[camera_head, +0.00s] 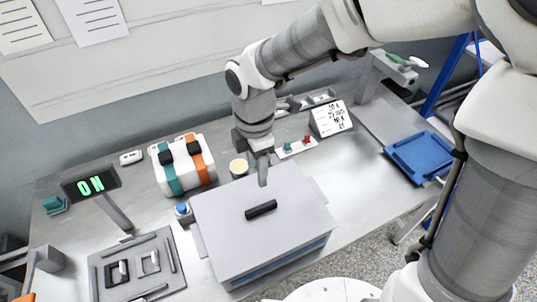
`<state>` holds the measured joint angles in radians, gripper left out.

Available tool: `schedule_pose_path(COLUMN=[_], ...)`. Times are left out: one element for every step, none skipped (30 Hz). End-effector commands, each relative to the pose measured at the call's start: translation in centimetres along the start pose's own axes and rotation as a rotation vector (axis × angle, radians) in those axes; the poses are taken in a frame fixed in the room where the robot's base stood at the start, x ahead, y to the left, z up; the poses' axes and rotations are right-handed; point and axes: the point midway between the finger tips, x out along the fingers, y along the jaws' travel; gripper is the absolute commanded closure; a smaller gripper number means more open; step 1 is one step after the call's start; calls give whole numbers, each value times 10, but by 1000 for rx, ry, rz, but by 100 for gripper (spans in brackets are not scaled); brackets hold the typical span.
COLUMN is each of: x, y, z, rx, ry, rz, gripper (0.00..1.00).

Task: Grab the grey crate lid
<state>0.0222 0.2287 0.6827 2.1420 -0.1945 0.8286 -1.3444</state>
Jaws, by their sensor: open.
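The grey crate lid (287,234) lies flat on top of a crate (283,262) at the front middle of the bench. A black bar handle (261,210) stands out near the middle of the lid. My gripper (262,180) is above the far part of the lid, a little beyond the handle. It points down, is open and holds nothing. One finger shows clearly; the other is largely hidden. I cannot tell its exact height above the lid.
A white case with teal and orange straps (183,165) and a blue-topped button (183,209) stand left of the crate. A display reading "ON" (91,183) and a switch panel (137,268) are farther left. A blue tray (418,157) lies at right. Bare bench lies right of the crate.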

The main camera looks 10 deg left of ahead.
Motion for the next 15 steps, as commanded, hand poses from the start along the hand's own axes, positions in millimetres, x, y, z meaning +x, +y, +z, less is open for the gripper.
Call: schedule_pose_path(x=[12,19,28,35,42,51,58,64,73,79,84,91,96,100,104], y=[-1,-2,-2,-2,-2,-2,-2,-2,-2,-2,-2,-2,-2,-2,-2], z=[-1,-1,0,0,-1,-1,0,0,-1,0,0,0,0,0,0], rx=[-2,-2,0,-1,-2,-1,-1,0,-2,1,0,0,0,1,1], ry=[3,3,2,2,2,2,2,2,2,1,1,1,1,0,0], rz=[-5,-7,-7,-8,-7,-8,-7,-8,-7,-7,-6,-6,-5,-5,-5], gripper=[45,45,45,45,45,45,45,45,45,45,45,45,45,45,45])
